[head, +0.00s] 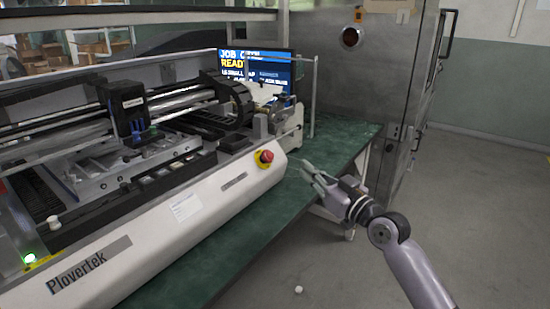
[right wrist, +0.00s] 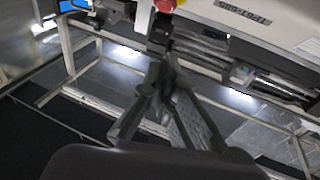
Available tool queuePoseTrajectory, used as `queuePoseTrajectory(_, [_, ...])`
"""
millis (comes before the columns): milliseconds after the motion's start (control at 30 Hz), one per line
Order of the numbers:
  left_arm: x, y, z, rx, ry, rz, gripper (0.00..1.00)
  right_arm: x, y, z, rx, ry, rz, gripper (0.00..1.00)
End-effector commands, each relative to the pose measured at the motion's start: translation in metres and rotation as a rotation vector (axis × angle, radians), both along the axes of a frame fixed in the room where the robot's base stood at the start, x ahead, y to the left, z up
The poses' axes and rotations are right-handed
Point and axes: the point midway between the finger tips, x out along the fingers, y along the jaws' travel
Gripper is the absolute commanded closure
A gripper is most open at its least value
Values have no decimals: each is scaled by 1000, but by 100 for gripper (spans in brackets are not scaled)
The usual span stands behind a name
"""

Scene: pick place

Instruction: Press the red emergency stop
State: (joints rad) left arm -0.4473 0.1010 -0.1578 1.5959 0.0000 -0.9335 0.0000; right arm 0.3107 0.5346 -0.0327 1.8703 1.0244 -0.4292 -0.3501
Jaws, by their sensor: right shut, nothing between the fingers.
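The red emergency stop (head: 266,156) is a round red button on a yellow base at the right end of the white machine's front panel. It also shows at the top edge of the right wrist view (right wrist: 165,5), partly cut off. My right gripper (head: 306,167) is shut and empty. In the head view its fingertips are a little to the right of the button, apart from it. In the right wrist view the fingers (right wrist: 160,75) point toward the area just below the button. My left gripper is not in view.
The white Plovertek machine (head: 150,245) stands on a green table (head: 225,245). A green lit button (head: 30,258) is at its left end. A screen (head: 255,66) stands behind it. A large metal cabinet (head: 345,85) is at the back right. Open floor lies to the right.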

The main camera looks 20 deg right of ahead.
Motion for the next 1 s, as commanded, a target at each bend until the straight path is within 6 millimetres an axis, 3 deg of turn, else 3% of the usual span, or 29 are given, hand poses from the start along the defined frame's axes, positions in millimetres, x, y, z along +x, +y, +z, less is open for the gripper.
queuePoseTrajectory(267, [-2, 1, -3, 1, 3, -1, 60, 25, 10, 5, 4, 0, 1, 100])
queuePoseTrajectory(633, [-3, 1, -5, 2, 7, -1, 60, 96, 39, 15, 4, 1, 1, 100])
queuePoseTrajectory(667, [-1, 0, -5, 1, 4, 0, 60, 99, 39, 7, 3, 4, 1, 100])
queuePoseTrajectory(800, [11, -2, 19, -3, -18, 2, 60, 112, 44, -4, 2, 3, 0, 100])
queuePoseTrajectory(1000, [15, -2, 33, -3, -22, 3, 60, 121, 47, -9, 1, 0, -1, 100])
